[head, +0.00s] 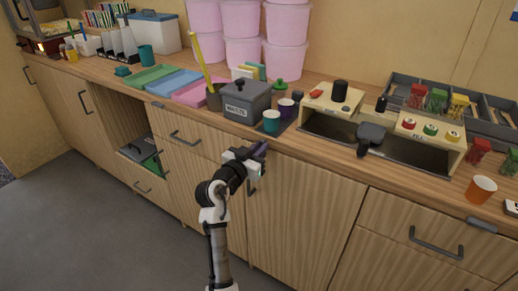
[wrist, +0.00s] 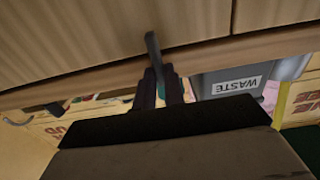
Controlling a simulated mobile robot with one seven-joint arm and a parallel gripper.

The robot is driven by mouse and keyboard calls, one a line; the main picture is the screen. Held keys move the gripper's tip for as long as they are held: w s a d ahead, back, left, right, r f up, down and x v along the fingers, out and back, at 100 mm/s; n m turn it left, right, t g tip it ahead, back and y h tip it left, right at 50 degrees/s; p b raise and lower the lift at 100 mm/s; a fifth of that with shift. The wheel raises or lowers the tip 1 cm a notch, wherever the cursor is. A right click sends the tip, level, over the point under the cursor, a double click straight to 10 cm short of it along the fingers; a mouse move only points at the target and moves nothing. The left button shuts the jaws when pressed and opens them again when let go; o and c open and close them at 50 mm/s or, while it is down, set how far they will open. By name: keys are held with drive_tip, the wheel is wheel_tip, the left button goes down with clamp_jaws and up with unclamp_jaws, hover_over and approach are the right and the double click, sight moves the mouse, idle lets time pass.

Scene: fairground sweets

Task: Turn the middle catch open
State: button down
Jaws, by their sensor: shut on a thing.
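The middle catch (wrist: 152,48) is a narrow grey bar at the counter's front edge. In the wrist view it lies nearly at right angles to that edge, crossing the seam to the wooden front. My gripper (wrist: 161,82) has its two dark fingers shut around the end of the bar. In the head view my gripper (head: 260,150) is at the counter edge below the teal cup (head: 271,122), and it hides the catch. Two similar grey catches lie along the edge, a left one (head: 158,104) and a right one (head: 481,225).
A grey waste bin (head: 246,101) and a purple cup (head: 286,107) stand close behind the edge. An orange cup (head: 481,189) is far right. Drawer handles, such as the right one (head: 436,243), stick out from the fronts. The floor (head: 90,225) at left is clear.

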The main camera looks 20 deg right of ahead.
drive_tip(key=shift+r+n+p, duration=0.15)
drive_tip(key=shift+n+p, duration=4.9)
drive_tip(key=shift+n, duration=3.95)
drive_tip(key=c, duration=1.5)
unclamp_jaws()
drive_tip(key=shift+s, duration=0.1)
